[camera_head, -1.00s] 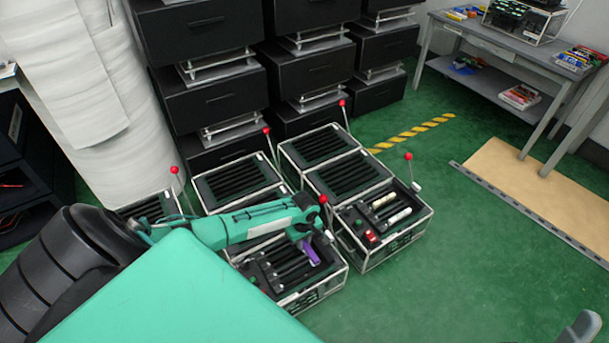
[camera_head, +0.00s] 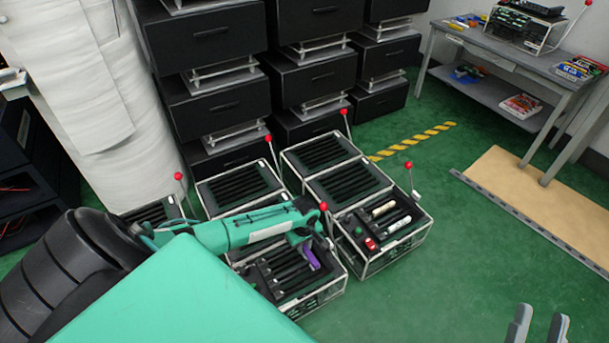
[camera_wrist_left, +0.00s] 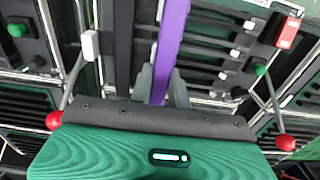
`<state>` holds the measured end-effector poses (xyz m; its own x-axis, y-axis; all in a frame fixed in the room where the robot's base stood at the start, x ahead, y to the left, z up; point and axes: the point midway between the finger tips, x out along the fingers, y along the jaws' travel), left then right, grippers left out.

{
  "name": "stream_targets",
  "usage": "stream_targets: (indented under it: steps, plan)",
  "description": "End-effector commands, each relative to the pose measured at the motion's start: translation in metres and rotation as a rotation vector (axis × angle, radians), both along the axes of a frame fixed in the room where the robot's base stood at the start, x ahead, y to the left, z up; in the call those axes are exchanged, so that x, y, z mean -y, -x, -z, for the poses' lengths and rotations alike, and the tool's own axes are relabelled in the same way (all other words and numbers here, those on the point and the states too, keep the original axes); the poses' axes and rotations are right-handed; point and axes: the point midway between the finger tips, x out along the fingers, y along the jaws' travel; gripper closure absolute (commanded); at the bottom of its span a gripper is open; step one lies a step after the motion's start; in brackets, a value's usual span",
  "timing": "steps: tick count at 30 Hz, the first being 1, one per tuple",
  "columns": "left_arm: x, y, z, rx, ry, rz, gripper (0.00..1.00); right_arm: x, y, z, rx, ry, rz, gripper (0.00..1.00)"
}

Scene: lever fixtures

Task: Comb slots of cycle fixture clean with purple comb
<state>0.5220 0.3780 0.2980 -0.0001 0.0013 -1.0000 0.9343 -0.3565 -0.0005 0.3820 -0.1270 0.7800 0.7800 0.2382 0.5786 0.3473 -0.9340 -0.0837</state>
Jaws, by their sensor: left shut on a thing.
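My left gripper (camera_head: 302,240) is shut on the purple comb (camera_head: 312,258), which is held over a fixture (camera_head: 335,283) with dark slots in a white wire frame. The comb seems to reach down at the slots, but I cannot tell whether its tip is inside one. In the left wrist view the comb (camera_wrist_left: 171,40) is a long purple strip standing up between the grey fingertips (camera_wrist_left: 162,84), with dark slot bars around it. My arm hides the left part of this fixture. My right gripper (camera_head: 538,325) shows only as two grey fingers apart at the bottom right, empty.
A neighbouring fixture (camera_head: 415,243) with red and green buttons and pale rods stands right of the comb. More slotted fixtures (camera_head: 240,188) with red-knobbed levers stand behind. Black drawers (camera_head: 215,104) line the back. Green floor (camera_head: 440,290) at the right is clear.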

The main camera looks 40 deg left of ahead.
Motion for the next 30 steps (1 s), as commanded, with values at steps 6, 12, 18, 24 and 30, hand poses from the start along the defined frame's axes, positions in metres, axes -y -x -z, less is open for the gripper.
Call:
stream_targets:
  steps: [6, 12, 18, 24, 30]
  plan:
    - [-0.001, 0.000, -0.005, 0.000, 0.000, 0.000, 1.00, -0.005, -0.003, 0.016, -0.094, 0.023, -0.014, 0.64]
    - [-0.003, 0.000, -0.008, 0.000, 0.000, 0.001, 1.00, -0.010, -0.005, 0.031, -0.182, 0.043, -0.027, 0.64]
    - [-0.004, 0.000, -0.011, 0.000, 0.000, 0.001, 1.00, -0.015, -0.005, 0.047, -0.267, 0.062, -0.042, 0.64]
    - [-0.006, 0.000, -0.014, 0.000, 0.000, 0.002, 1.00, -0.020, -0.003, 0.064, -0.354, 0.083, -0.057, 0.64]
    - [-0.007, 0.000, -0.017, 0.000, 0.000, 0.002, 1.00, -0.025, 0.000, 0.080, -0.438, 0.105, -0.073, 0.64]
